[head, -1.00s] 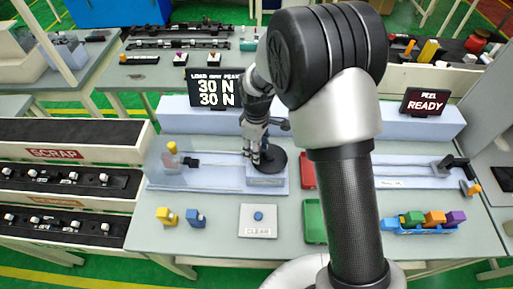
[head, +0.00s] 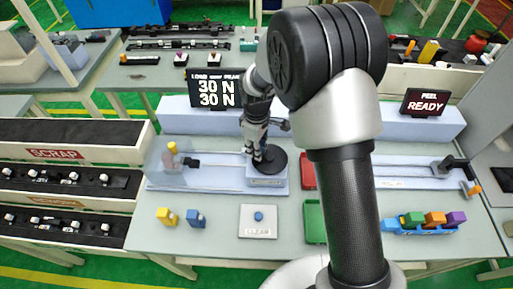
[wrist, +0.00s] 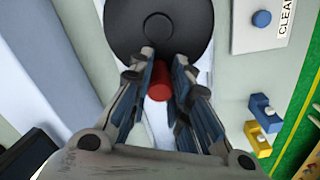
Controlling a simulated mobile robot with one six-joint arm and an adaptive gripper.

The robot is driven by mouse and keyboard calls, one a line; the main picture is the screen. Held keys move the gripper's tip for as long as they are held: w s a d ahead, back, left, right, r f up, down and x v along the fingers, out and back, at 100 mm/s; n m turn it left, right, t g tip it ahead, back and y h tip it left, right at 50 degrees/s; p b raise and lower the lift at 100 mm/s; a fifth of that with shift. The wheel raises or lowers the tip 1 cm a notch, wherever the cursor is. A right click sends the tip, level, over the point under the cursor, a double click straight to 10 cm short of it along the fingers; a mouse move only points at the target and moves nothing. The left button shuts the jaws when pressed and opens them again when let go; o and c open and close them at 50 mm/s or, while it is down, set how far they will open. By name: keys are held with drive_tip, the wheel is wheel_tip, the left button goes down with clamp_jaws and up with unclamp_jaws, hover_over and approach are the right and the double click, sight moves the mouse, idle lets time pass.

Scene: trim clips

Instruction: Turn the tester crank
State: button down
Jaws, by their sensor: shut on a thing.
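The tester crank is a dark round disc (head: 272,160) on the tester's block, with a red knob (wrist: 159,90) on it in the wrist view. My gripper (head: 258,157) points down at the disc's left part in the head view. In the wrist view my gripper (wrist: 160,82) has its fingers on both sides of the red knob, shut on it. The knob is hidden behind the fingers in the head view. The load display (head: 215,88) reads 30 N on both lines.
A plate with a blue button (head: 258,215), marked CLEAR, lies in front of the tester. Yellow (head: 167,216) and blue (head: 195,217) clips stand to its left. A red tray (head: 308,170) and green tray (head: 315,222) lie right. A second display (head: 424,102) reads PEEL READY.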

sight(270, 147)
drive_tip(key=m, duration=0.1)
drive_tip(key=w+m, duration=0.1)
drive_tip(key=m, duration=0.1)
drive_tip(key=shift+w+d+m, duration=0.15)
drive_tip(key=shift+d+m, duration=0.15)
drive_tip(key=shift+d, duration=0.05)
drive_tip(key=m, duration=0.2)
drive_tip(key=w+d+m, duration=0.1)
drive_tip(key=m, duration=0.1)
drive_tip(key=shift+w+p, duration=0.1)
drive_tip(key=shift+p, duration=0.3)
drive_tip(key=m, duration=0.1)
drive_tip(key=d+m, duration=0.1)
drive_tip(key=m, duration=0.2)
drive_tip(key=shift+w+d+m, duration=0.3)
drive_tip(key=shift+w+m, duration=0.1)
drive_tip(key=shift+d+m, duration=0.3)
drive_tip(key=shift+m, duration=0.55)
drive_tip(key=shift+d+m, duration=0.25)
drive_tip(key=shift+m, duration=0.6)
drive_tip(key=c, duration=1.5)
unclamp_jaws()
drive_tip(key=shift+o, duration=0.2)
